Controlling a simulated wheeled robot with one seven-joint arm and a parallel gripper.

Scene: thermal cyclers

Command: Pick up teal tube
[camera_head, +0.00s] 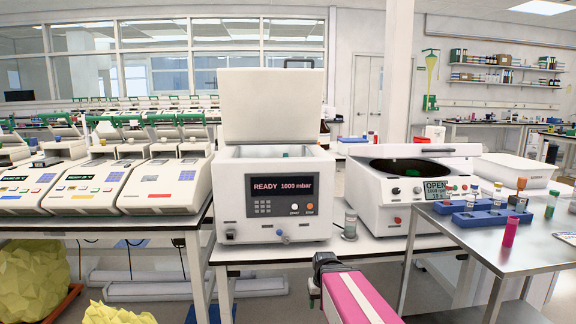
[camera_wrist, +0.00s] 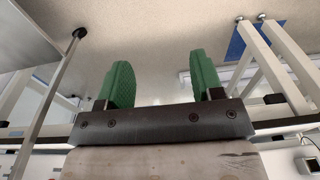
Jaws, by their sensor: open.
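A small teal-green tube (camera_head: 551,204) stands upright on the steel table (camera_head: 470,236) at the right in the head view. It is small in the picture, so I cannot be sure of its exact shade. My gripper (camera_wrist: 163,80) shows in the wrist view with two green fingers apart and nothing between them. In the head view my arm is low in front of the benches, to the left of the steel table and well apart from the tube. The tube does not show in the wrist view.
Blue racks (camera_head: 492,217) with tubes and a pink tube (camera_head: 510,232) share the steel table. An open-lidded instrument reading READY (camera_head: 275,205) and an open centrifuge (camera_head: 395,203) stand on the white bench. Thermal cyclers (camera_head: 165,185) line the left bench. Table legs surround my gripper's view.

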